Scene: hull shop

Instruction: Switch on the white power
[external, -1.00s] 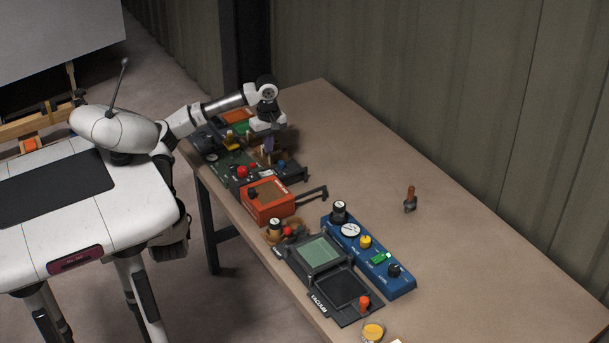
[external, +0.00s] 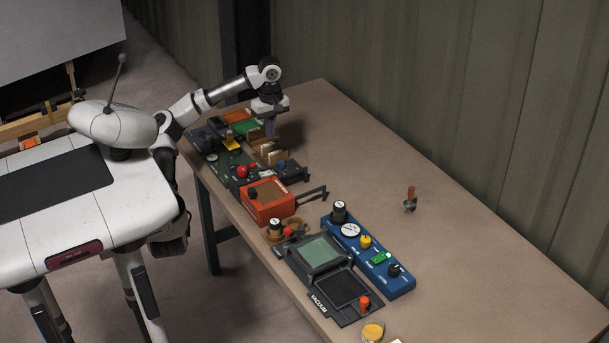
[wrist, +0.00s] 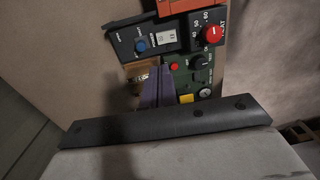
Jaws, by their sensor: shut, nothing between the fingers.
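The white power switch (wrist: 166,37) shows in the wrist view as a small pale rocker on a dark panel (wrist: 128,33), beside a blue knob (wrist: 141,46). Whether it is on or off I cannot tell. In the external view the dark panel with the blue knob (external: 282,164) lies behind the orange box, and the switch is too small to make out. My gripper (external: 270,131) is above the far end of the row of panels, pointing down. In the wrist view its purple-grey fingers (wrist: 156,86) are together and empty, short of the switch.
A large red knob (wrist: 212,32) and a green board (wrist: 190,77) with a red button and black knob lie near the switch. A brown holder (external: 268,153) stands below my gripper. An orange box (external: 268,201) and blue panel (external: 368,258) are nearer. The table's right side is mostly clear.

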